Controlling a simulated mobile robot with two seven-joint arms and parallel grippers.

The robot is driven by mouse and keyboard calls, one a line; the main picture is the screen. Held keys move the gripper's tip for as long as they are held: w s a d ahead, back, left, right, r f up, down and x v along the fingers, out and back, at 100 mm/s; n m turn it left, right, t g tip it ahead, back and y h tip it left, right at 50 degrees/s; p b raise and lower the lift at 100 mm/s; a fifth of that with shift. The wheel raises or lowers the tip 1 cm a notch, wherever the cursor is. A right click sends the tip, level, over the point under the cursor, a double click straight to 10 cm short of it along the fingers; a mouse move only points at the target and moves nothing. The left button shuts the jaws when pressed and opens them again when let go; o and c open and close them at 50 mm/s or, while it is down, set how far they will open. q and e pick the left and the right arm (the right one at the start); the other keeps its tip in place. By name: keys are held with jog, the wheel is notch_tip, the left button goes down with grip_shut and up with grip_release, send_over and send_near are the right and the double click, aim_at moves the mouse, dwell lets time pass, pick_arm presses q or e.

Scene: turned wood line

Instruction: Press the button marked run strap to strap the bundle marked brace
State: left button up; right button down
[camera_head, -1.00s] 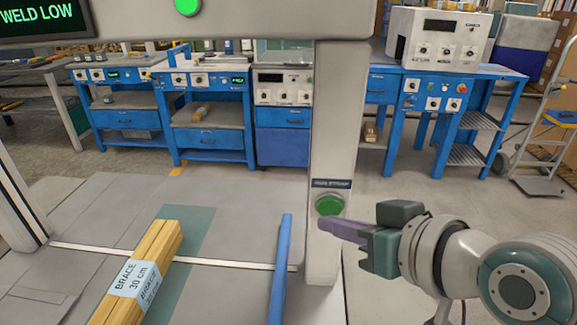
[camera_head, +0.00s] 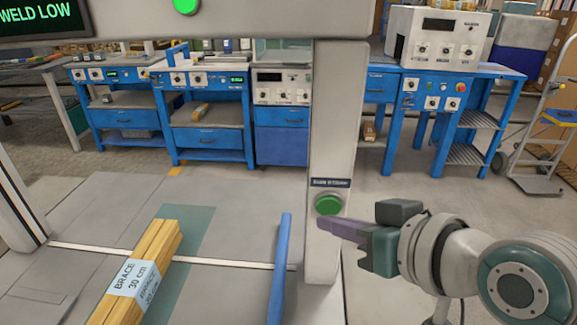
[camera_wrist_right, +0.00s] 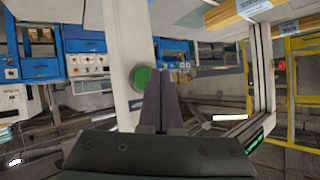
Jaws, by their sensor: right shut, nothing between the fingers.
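The green button (camera_head: 327,204) is on the right post (camera_head: 333,130) of the strapping machine, under a small dark label too blurred to read surely. It also shows in the right wrist view (camera_wrist_right: 142,78). My right gripper (camera_head: 322,221) is shut and empty, its purple fingertips at the lower edge of the button in the head view; I cannot tell whether they touch it. The fingers show in the right wrist view (camera_wrist_right: 161,88), beside the button. The wooden bundle labelled BRACE 30 cm (camera_head: 150,262) lies on the machine's bed at the left. My left gripper is not in view.
A blue bar (camera_head: 280,268) lies along the bed just left of the post. A dark screen (camera_head: 45,19) reads WELD LOW, with a green light (camera_head: 186,5) beside it on the top beam. Blue workbenches (camera_head: 206,120) and a hand truck (camera_head: 540,150) stand behind.

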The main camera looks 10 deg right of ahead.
dwell(0.4)
jog(key=shift+w+d, duration=0.1)
jog(key=shift+w, duration=0.3)
jog(key=shift+w+d, duration=0.1)
jog(key=shift+w, duration=0.25)
dwell(0.5)
dwell(0.4)
jog(key=shift+s+a+p, duration=0.25)
jog(key=shift+s+p, duration=0.15)
jog(key=shift+s, duration=0.35)
jog(key=shift+s, duration=0.1)
